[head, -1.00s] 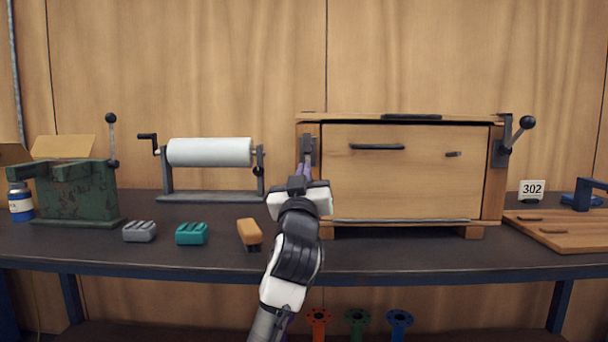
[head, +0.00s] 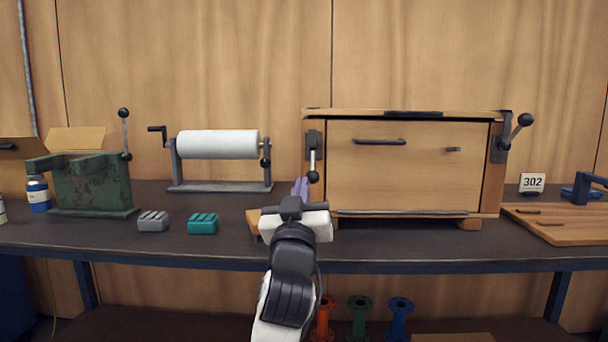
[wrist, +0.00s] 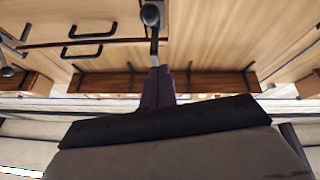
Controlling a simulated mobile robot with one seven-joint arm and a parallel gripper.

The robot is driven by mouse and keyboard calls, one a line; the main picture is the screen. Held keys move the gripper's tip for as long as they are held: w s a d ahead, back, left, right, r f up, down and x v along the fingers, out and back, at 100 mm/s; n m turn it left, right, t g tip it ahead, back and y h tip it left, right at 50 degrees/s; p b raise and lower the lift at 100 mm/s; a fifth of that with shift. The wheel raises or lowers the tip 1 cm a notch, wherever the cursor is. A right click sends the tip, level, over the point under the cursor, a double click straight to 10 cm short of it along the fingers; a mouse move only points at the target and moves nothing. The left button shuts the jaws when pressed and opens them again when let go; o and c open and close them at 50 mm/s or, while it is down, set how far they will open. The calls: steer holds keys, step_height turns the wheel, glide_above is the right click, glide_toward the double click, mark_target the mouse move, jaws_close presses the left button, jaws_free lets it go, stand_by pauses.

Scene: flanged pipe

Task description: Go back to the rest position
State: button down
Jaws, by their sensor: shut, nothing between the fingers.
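My gripper (head: 300,187) is raised over the bench in front of the left end of a wooden cabinet (head: 400,165). Its purple fingers are closed together with nothing between them. In the wrist view the fingers (wrist: 158,88) point toward a dark lever with a ball knob (wrist: 151,15). That lever also shows in the head view (head: 313,160) on the cabinet's left post, with its knob hanging down. The fingers appear apart from the knob, though the exact gap is hard to tell.
On the bench (head: 240,250) stand a white roll on a stand (head: 218,144), a green vise-like block (head: 92,182), grey (head: 153,221) and teal (head: 203,223) blocks, and a partly hidden orange-brown block (head: 254,220). A wooden board (head: 560,222) lies at right. Coloured flanged pipes (head: 359,316) stand below.

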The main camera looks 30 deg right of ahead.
steer(key=shift+s+a+f, duration=0.3)
steer(key=shift+s, duration=0.1)
